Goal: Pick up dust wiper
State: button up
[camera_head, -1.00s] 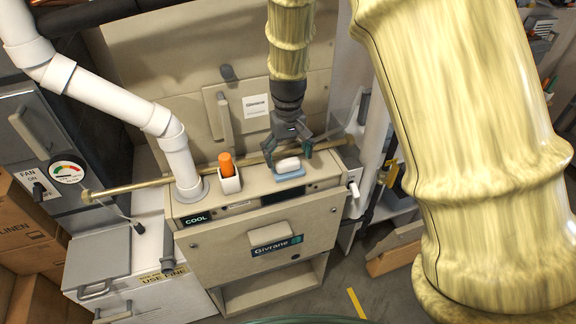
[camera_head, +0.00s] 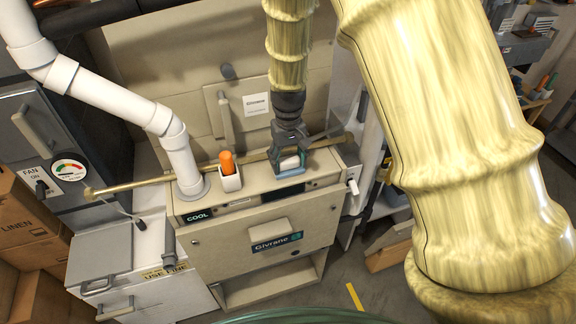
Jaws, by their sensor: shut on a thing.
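The dust wiper (camera_head: 290,163) has a white upper part over a light blue base. It is at the top of the beige furnace cabinet (camera_head: 262,231), right of the middle. My gripper (camera_head: 289,158) reaches down from above and is shut on the wiper, with a finger on each side of it. The blue base shows below the fingers. I cannot tell whether it still touches the cabinet top.
A white cup (camera_head: 230,183) with an orange thing (camera_head: 227,162) in it stands to the left. A white pipe (camera_head: 180,160) rises beyond it. A brass-coloured pipe (camera_head: 130,184) runs behind along the cabinet top.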

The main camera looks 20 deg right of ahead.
aim_at(289, 161)
jog(key=shift+r, duration=0.1)
jog(key=shift+r+b, duration=0.45)
jog(key=shift+r, duration=0.1)
jog(key=shift+s+r+b, duration=0.25)
jog(key=shift+r+b, duration=0.1)
jog(key=shift+r, duration=0.2)
jog(key=shift+s+r+b, duration=0.25)
jog(key=shift+r+b, duration=0.05)
jog(key=shift+r, duration=0.2)
jog(key=s+r+b, duration=0.1)
jog(key=s+b, duration=0.3)
jog(key=s, duration=1.1)
jog(key=shift+a+r, duration=0.3)
jog(key=shift+a, duration=0.15)
jog(key=o, duration=0.5)
jog(key=c, duration=0.4)
jog(key=shift+f, duration=0.1)
